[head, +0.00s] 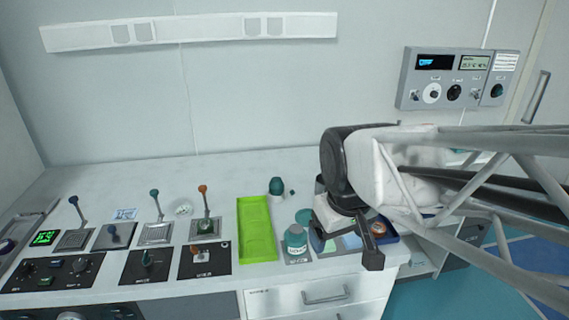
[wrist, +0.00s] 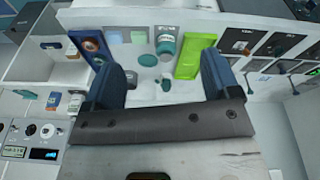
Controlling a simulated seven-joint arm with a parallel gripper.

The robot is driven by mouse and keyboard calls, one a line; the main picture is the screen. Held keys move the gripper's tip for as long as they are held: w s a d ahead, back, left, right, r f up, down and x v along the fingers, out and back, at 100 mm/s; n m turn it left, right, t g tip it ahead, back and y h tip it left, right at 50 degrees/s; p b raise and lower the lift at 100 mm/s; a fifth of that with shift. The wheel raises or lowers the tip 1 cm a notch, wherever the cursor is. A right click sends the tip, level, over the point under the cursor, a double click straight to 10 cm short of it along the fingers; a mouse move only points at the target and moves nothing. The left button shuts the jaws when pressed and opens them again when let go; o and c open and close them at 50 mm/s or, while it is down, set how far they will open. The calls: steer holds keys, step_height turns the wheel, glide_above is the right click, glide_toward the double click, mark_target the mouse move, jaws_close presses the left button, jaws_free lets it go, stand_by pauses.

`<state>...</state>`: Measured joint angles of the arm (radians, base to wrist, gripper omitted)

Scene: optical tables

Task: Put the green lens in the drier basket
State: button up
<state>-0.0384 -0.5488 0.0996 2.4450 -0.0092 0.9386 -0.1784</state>
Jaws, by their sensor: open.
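No piece is clearly the green lens. Candidates are a flat teal disc (head: 303,215), also in the wrist view (wrist: 147,60), and a dark teal rounded piece (head: 276,186) with a tiny teal bit beside it, farther back on the counter. In the wrist view this rounded piece (wrist: 165,85) lies between my fingers in the picture. I cannot identify a drier basket.
A lime green tray (head: 257,230) lies left of the bottle. A blue tray (wrist: 92,46) with an orange ring is partly hidden by my gripper in the head view. Lever panels (head: 206,258) fill the left counter. The back middle counter is mostly clear.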

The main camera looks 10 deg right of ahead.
steer(key=s+m, duration=0.1)
steer(key=s+d+f+m, duration=0.1)
steer(key=s, duration=0.3)
steer(key=shift+d+f+m, duration=0.15)
steer(key=shift+d+m, duration=0.15)
steer(key=shift+m, duration=0.1)
